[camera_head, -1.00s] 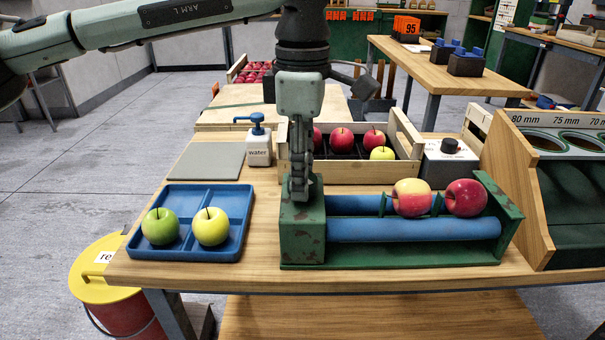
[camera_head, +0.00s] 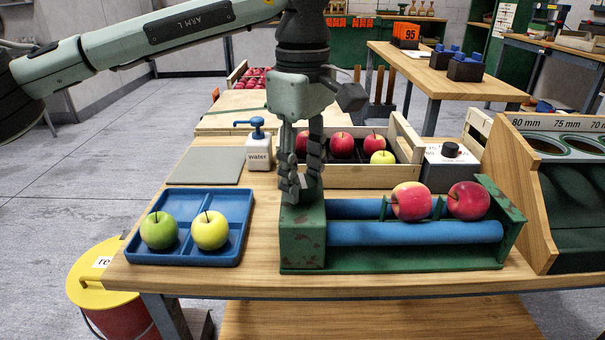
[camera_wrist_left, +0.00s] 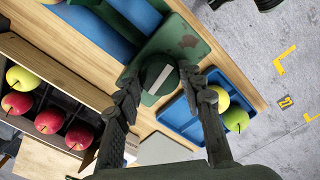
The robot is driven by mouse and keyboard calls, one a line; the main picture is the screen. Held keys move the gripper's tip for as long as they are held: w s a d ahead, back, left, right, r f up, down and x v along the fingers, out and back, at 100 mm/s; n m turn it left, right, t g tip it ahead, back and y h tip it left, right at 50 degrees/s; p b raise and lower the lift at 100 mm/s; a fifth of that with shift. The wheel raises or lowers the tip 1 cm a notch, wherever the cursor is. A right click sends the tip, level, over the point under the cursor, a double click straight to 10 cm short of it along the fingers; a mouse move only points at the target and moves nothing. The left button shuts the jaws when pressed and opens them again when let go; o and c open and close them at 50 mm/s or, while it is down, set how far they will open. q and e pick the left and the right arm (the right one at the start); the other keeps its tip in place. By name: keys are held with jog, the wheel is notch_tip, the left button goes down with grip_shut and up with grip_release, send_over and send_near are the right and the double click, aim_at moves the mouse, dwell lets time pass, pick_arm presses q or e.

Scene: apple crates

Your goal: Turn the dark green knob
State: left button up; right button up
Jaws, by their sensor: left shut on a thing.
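The dark green knob (camera_wrist_left: 152,72) has a white bar across its top and sits on the worn green box (camera_head: 303,240) at the left end of the roller stand. In the head view it is largely hidden by my fingers. My left gripper (camera_head: 303,190) points down over the box, and in the wrist view its fingers (camera_wrist_left: 160,80) stand on both sides of the knob, shut on it. Two red apples (camera_head: 411,202) (camera_head: 468,201) rest on the blue rollers (camera_head: 415,232). My right gripper is not in view.
A blue divided tray (camera_head: 165,252) with a green and a yellow apple stands at left. A wooden sorter stands at right.

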aim_at(303, 181)
pick_arm(q)
jog(key=o, duration=1.2)
jog(key=shift+c, duration=0.2)
notch_tip(303, 181, up, 12)
